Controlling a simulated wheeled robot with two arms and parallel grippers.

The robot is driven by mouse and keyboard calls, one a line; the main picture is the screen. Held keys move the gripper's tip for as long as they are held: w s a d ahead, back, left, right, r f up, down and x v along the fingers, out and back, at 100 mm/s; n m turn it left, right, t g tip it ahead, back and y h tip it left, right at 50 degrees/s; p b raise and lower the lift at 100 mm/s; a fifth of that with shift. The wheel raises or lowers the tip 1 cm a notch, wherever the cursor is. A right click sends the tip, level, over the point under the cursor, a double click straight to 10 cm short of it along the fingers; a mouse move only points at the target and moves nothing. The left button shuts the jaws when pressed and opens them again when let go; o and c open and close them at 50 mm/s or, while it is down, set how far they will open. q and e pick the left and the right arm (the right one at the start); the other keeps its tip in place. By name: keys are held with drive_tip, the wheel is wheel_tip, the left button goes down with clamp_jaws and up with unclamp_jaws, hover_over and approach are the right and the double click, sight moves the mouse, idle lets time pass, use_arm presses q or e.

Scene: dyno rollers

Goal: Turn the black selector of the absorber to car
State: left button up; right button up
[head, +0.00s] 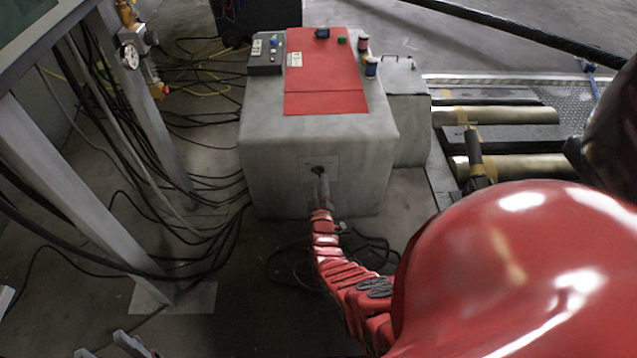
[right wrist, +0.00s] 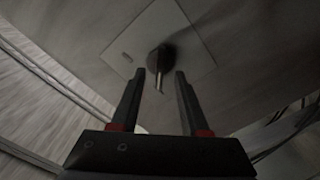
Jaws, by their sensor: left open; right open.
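The absorber (head: 262,150) is a grey box with a red top sheet, in the middle of the head view. Its black selector (right wrist: 155,60) sits on a pale square plate (right wrist: 195,48) on the front face. In the right wrist view it has a thin light tip pointing down. My right gripper (head: 319,180) is open in front of the plate. In the wrist view its fingertips (right wrist: 159,73) stand either side of the selector; whether they touch it I cannot tell. In the head view the gripper largely hides the selector. My left gripper (head: 104,346) is open and empty at the bottom left.
Metal posts (head: 140,110) and many black cables (head: 190,235) fill the left side. Rollers (head: 495,115) lie to the right. A small control box (head: 265,55) and several small items sit on the absorber's top. A cable loop lies on the floor before it.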

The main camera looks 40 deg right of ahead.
sight(318, 173)
drive_tip(key=shift+b+x, duration=0.45)
drive_tip(key=shift+x, duration=0.75)
clamp_jaws()
